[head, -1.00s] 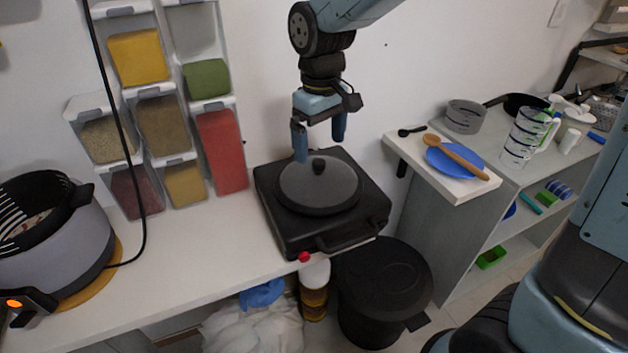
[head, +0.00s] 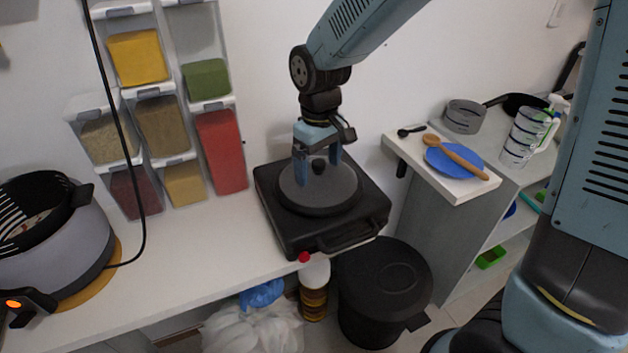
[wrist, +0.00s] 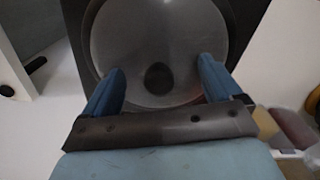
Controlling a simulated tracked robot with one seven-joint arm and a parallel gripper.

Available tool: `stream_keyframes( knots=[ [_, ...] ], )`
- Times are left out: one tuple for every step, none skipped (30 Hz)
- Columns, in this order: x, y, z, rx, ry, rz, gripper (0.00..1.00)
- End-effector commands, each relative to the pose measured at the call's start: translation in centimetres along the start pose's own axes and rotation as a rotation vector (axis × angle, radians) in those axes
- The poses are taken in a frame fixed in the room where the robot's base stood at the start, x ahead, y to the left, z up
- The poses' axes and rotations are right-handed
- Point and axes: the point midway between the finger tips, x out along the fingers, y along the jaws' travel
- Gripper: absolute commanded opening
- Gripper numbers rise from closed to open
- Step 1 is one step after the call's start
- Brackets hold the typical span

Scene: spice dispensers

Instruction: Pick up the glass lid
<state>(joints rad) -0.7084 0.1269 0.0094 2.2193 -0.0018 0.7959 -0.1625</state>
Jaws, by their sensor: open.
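The glass lid (head: 335,195) is a dark grey, see-through disc with a black knob (head: 319,166). It lies flat on the black hotplate (head: 368,212); whether a pan is under it I cannot tell. My gripper (head: 318,180) is open and low over the lid, with its blue fingers on either side of the knob. In the wrist view the lid (wrist: 150,45) fills the upper middle. The knob (wrist: 158,77) lies between the two spread fingers, apart from both. Finger contact with the lid surface cannot be told.
Spice dispensers (head: 160,125) stand at the left against the wall, close to the hotplate. A grey pot (head: 60,225) is farther left. The white counter (head: 200,250) between is clear. A shelf with a blue plate (head: 452,160) and wooden spoon stands right.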

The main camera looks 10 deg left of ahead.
Motion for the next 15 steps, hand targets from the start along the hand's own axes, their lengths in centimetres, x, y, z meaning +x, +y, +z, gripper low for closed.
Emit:
stream_keyframes(
  knots=[
    [-0.01, 0.00, -0.01, 0.000, 0.000, 0.000, 0.87],
    [-0.02, -0.01, -0.01, 0.000, 0.000, 0.000, 0.84],
    [-0.02, -0.01, -0.01, 0.000, 0.000, 0.000, 0.80],
    [-0.02, -0.02, -0.01, 0.000, 0.000, 0.000, 0.77],
    [-0.02, -0.02, -0.01, 0.000, 0.000, 0.000, 0.74],
    [-0.02, -0.02, -0.01, 0.000, 0.000, 0.000, 0.70],
    [-0.01, -0.03, -0.01, 0.000, 0.000, 0.000, 0.68],
    [-0.01, -0.03, 0.00, 0.000, 0.000, 0.000, 0.65],
    [0.01, -0.03, 0.00, -0.001, 0.000, 0.000, 0.61],
    [0.01, -0.04, 0.01, -0.001, -0.001, 0.000, 0.58],
    [0.03, -0.04, 0.01, -0.001, -0.001, 0.000, 0.55],
    [0.04, -0.04, 0.03, -0.001, -0.001, 0.000, 0.51],
    [0.06, -0.05, 0.03, -0.001, -0.002, 0.000, 0.48],
    [0.07, -0.05, 0.04, -0.001, -0.002, 0.000, 0.46],
    [0.09, -0.06, 0.06, -0.001, -0.003, -0.001, 0.42]
  ],
)
